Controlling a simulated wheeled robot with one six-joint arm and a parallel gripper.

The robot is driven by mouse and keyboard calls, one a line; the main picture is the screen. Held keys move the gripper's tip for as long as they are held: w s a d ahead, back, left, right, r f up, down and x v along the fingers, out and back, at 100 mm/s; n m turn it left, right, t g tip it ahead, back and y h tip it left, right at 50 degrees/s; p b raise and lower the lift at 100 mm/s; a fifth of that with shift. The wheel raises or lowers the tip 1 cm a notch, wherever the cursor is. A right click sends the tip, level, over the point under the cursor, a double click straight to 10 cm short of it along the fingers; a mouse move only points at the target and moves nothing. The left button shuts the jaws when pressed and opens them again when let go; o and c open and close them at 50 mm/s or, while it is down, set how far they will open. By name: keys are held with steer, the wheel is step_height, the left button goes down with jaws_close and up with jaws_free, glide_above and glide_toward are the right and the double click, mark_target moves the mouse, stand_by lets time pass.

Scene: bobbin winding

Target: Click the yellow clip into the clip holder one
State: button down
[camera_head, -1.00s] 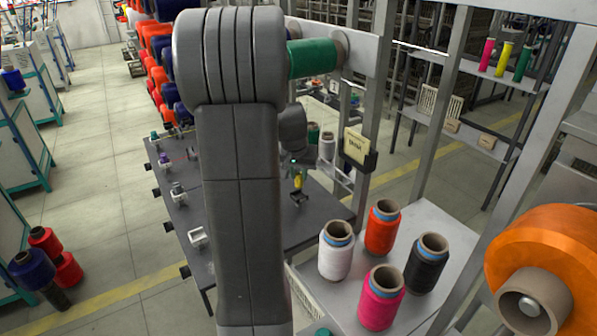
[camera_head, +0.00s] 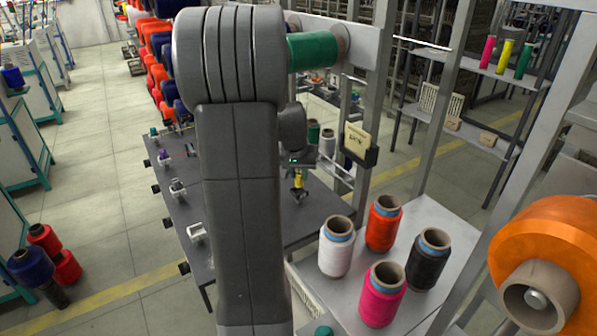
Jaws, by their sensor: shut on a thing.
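My gripper (camera_head: 299,193) is at the far side of the dark table, right of my upright arm link. It is small in the picture and points down. A small yellow piece, the yellow clip (camera_head: 298,181), shows at the gripper, and the jaws are shut on it. Dark parts show just below the yellow; I cannot tell whether the clip touches the table or a holder. Several small holders line the table's left edge, including a white one (camera_head: 196,232) and a grey one (camera_head: 178,189). I cannot tell which is clip holder one. My arm hides the table's middle.
The dark table (camera_head: 228,206) has bare surface on both sides of my arm. White, orange, pink and black thread cones (camera_head: 383,223) stand on a light shelf at right. A metal post with a yellow sign (camera_head: 358,141) stands right of my gripper.

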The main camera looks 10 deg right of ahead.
steer(key=shift+f+b, duration=1)
steer(key=shift+f, duration=0.35)
steer(key=c, duration=1.2)
jaws_free()
steer(key=shift+r, duration=0.1)
steer(key=v, duration=1.3)
steer(key=shift+r, duration=0.4)
